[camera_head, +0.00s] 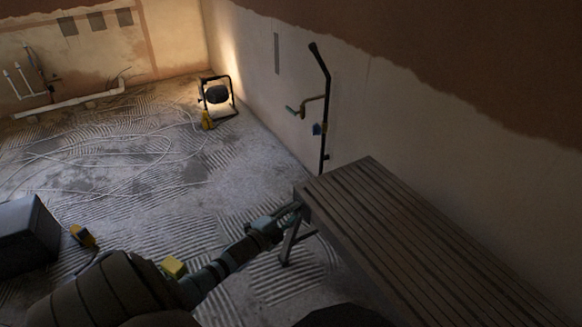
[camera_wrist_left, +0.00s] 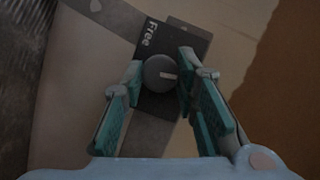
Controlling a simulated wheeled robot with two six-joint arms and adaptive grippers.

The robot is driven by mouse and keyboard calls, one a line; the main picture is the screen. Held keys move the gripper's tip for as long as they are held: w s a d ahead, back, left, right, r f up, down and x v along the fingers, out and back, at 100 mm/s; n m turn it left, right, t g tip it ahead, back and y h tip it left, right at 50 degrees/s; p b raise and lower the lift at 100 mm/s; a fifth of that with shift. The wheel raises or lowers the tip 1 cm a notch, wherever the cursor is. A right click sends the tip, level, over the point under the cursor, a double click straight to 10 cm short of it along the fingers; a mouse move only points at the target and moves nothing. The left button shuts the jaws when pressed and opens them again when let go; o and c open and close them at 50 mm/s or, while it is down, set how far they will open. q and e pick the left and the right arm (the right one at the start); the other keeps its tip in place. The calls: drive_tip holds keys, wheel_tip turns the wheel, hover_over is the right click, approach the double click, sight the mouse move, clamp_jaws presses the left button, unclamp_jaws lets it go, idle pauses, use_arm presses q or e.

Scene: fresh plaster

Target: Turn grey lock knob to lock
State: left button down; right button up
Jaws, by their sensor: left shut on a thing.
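The grey lock knob (camera_wrist_left: 157,70) shows in the left wrist view. It is round, with a pale pointer mark aimed to the right of the picture. It sits on a dark plate (camera_wrist_left: 175,40) with the word "Free" above the knob; no other word is readable. My left gripper (camera_wrist_left: 160,73) has its teal fingers on both sides of the knob and is shut on it. The knob is not distinguishable there. My right gripper is not in view.
The bench stands along the plastered wall on the right. A black stand (camera_head: 325,115) leans at the wall behind it. A work lamp (camera_head: 217,94) and loose cables lie on the ridged floor. A dark box (camera_head: 25,238) stands at the left.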

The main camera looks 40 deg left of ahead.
use_arm(q)
drive_tip(key=shift+f+m+t, duration=0.1)
drive_tip(key=shift+m+t, duration=0.3)
drive_tip(key=shift+m, duration=0.4)
drive_tip(key=c, duration=1.2)
unclamp_jaws()
drive_tip(key=shift+c, duration=0.2)
drive_tip(key=shift+s, duration=0.15)
drive_tip(key=s+d, duration=0.1)
drive_tip(key=s, duration=1)
drive_tip(key=shift+s+r, duration=0.35)
drive_tip(key=shift+r, duration=0.1)
drive_tip(key=shift+d, duration=0.1)
